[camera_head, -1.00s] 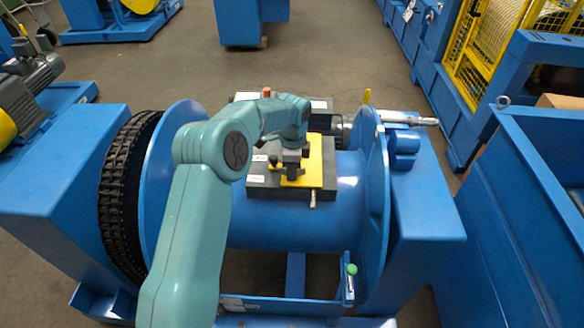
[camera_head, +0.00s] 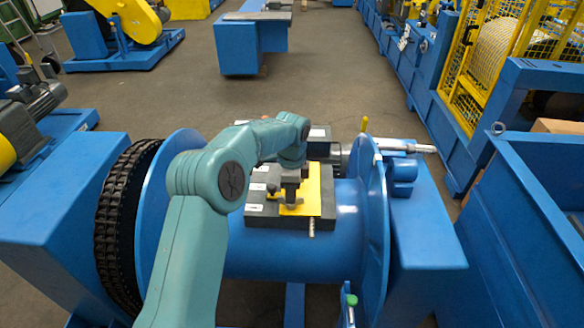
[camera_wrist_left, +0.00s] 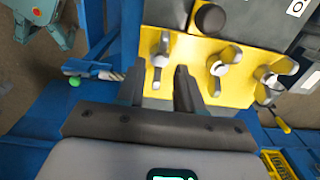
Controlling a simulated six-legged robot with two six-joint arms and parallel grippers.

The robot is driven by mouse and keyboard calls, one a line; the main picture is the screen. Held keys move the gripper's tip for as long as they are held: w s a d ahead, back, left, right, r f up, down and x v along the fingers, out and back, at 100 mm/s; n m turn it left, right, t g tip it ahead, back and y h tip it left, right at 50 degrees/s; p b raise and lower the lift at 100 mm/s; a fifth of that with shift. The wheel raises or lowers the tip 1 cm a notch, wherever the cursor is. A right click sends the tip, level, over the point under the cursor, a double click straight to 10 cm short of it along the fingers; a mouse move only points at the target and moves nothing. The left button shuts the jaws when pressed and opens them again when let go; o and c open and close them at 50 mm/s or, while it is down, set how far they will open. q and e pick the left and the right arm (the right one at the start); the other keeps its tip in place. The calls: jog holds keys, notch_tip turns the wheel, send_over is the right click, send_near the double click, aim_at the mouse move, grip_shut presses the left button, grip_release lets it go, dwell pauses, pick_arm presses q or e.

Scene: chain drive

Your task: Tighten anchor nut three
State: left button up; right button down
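A yellow plate (camera_head: 313,190) sits on a dark block (camera_head: 262,220) on top of the blue drum. The wrist view shows the yellow plate (camera_wrist_left: 190,48) with three silver wing-shaped nuts in a row: a left nut (camera_wrist_left: 161,55), a middle nut (camera_wrist_left: 218,66) and a right nut (camera_wrist_left: 268,80). I cannot tell which is number three. My left gripper (camera_head: 291,196) is low over the plate. In the wrist view its two dark fingers (camera_wrist_left: 160,80) are apart, with the left nut between or just beyond their tips; contact cannot be told. My right gripper is out of view.
A round dark knob (camera_wrist_left: 210,19) stands behind the nuts. White labels (camera_head: 255,208) lie on the block's left side. A blue drum flange (camera_head: 372,220) rises to the right, and a black chain (camera_head: 118,225) runs at the left. A green-tipped handle (camera_head: 350,301) stands in front.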

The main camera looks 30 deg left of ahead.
pick_arm(q)
notch_tip(320, 180, up, 13)
jog(key=p, duration=0.1)
jog(key=shift+d+r, duration=0.15)
dwell(0.5)
